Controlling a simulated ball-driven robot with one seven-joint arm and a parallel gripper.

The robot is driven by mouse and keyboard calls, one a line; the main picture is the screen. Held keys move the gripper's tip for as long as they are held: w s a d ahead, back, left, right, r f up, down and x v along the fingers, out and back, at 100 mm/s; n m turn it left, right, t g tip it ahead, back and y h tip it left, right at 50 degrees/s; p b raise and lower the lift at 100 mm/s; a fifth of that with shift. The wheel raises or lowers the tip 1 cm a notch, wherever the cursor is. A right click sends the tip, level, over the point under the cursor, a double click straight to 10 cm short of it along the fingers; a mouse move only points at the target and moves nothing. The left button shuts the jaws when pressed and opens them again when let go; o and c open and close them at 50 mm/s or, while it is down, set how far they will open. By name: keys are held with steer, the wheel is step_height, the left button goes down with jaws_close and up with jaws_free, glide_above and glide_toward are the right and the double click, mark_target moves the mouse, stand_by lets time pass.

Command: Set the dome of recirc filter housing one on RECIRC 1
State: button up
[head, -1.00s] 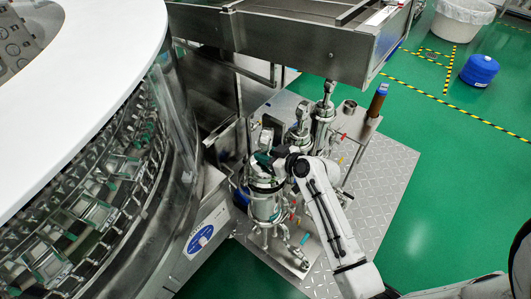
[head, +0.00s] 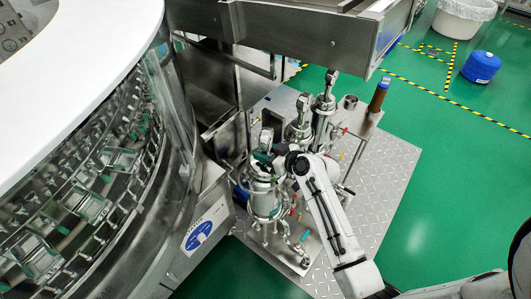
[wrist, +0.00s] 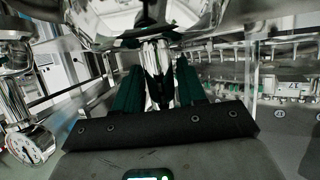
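My gripper (head: 264,157) is at the top of the front-left steel filter housing, RECIRC 1 (head: 268,203), in the head view. In the wrist view its green-padded fingers (wrist: 157,88) stand on either side of a bright metal part beneath the curved shiny steel dome (wrist: 100,22). The gripper looks shut on this part of the dome. In the head view the dome (head: 265,179) is upright over the housing, with a gauge-like top (head: 266,139). My wrist hides part of it. I cannot tell whether the dome touches its seat.
Two more filter housings (head: 300,130) (head: 324,112) stand close behind, with pipes and valves around. A steel cabinet (head: 320,38) overhangs at the back. Green floor (head: 430,180) is open on the right.

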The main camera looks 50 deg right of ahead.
steer(key=o, duration=0.3)
steer(key=shift+f, duration=0.1)
steer(key=shift+o, duration=0.2)
steer(key=shift+s+a+f, duration=0.1)
steer(key=shift+f, duration=0.1)
steer(key=b+v, duration=0.1)
steer(key=v, duration=0.9)
steer(key=shift+s+r, duration=0.3)
steer(key=shift+r, duration=0.05)
steer(key=s+a+f+n+g+y, duration=0.1)
steer(key=s+a+f+g, duration=0.25)
steer(key=a, duration=0.25)
steer(key=s+a+f+g+y, duration=0.2)
steer(key=s+a+f+g, duration=0.15)
steer(key=a, duration=0.35)
steer(key=s+a+m+g+h, duration=0.1)
steer(key=s+a+g+h, duration=0.1)
steer(key=s+g, duration=0.3)
steer(key=s+h, duration=0.1)
steer(key=s, duration=0.3)
steer(key=shift+s+r+g, duration=0.25)
steer(key=shift+r+g, duration=0.05)
steer(key=shift+r, duration=0.05)
